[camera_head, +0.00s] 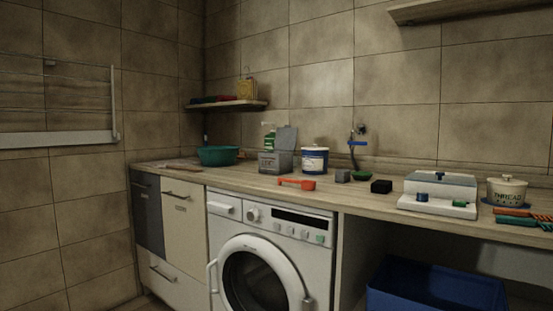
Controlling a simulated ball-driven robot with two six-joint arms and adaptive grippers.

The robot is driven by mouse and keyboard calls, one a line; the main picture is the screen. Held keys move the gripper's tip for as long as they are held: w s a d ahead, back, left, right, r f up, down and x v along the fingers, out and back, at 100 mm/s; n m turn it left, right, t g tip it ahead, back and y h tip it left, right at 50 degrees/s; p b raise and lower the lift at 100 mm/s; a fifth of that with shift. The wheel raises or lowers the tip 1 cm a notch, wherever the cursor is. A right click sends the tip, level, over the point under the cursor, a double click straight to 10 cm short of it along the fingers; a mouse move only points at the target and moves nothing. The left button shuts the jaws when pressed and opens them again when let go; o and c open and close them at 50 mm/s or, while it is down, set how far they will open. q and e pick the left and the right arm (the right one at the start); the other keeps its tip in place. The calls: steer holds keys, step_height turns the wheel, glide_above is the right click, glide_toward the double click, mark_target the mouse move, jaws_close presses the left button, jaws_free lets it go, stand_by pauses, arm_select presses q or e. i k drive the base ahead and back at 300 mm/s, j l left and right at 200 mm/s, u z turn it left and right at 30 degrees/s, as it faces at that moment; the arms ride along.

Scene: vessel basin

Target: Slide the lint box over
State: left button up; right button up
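No box in the head view carries a label I can read as lint. A grey box (275,163) with a raised lid stands on the wooden counter (240,180), left of the white canister. A small grey block (342,176) and a black block (381,187) sit apart near the counter's middle. A white case (440,186) with a clear-looking cover stands farther right, with a blue and a green piece on its front. I cannot tell which of these is the lint box. Neither of my grippers is in view.
A red-orange scoop (297,184) lies near the counter's front edge. A white canister with blue bands (314,160), a teal bowl (219,156) and a thread pot (507,190) also stand there. A washing machine (268,258) and blue bin (432,293) are below.

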mark_target(271, 162)
steer(key=i+j+z, duration=0.1)
steer(key=z, duration=1.3)
steer(key=j+z, duration=0.35)
steer(key=j, duration=0.15)
steer(key=j+z, duration=0.3)
steer(key=j, duration=0.2)
steer(key=j+z, duration=0.35)
steer(key=j, duration=0.15)
steer(key=k+j+z, duration=0.15)
steer(key=j+z, duration=0.2)
steer(key=k+j+z, duration=0.2)
steer(key=j+z, duration=0.15)
steer(key=j, duration=0.2)
